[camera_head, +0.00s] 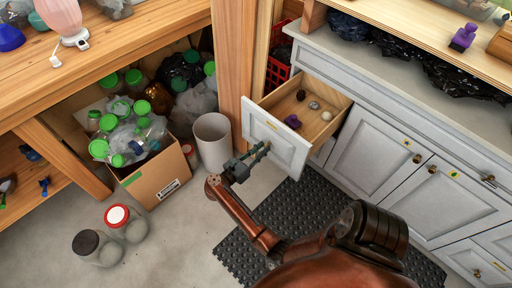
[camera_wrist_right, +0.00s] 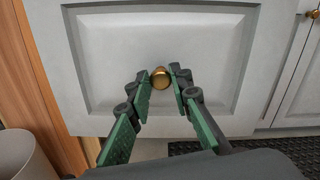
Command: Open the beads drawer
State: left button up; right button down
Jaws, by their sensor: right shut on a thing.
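The drawer (camera_head: 277,137) at the left end of the grey cabinet stands pulled out, and its wooden inside shows. Several small things lie in it: a purple one (camera_head: 292,121), a dark one (camera_head: 301,95), a grey one (camera_head: 314,105) and a pale round one (camera_head: 327,115). My right gripper (camera_head: 262,150) is at the drawer's front. In the right wrist view its green-padded fingers (camera_wrist_right: 161,79) are on either side of the brass knob (camera_wrist_right: 160,78), shut on it. My left gripper is not in view.
A pale bin (camera_head: 213,143) and a cardboard box (camera_head: 158,178) of green-lidded jars stand left of the drawer. Two jars (camera_head: 126,222) (camera_head: 97,248) stand on the floor. Cabinet doors (camera_head: 376,141) on the right are shut. A black mat (camera_head: 300,205) lies below.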

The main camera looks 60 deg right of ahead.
jog(key=shift+s, duration=0.35)
jog(key=c, duration=2)
grip_release()
jog(key=shift+o, duration=1.3)
jog(key=shift+w, duration=0.15)
jog(key=shift+a, duration=0.1)
jog(key=v, duration=0.7)
jog(key=shift+a+r, duration=0.15)
jog(key=shift+a, duration=0.1)
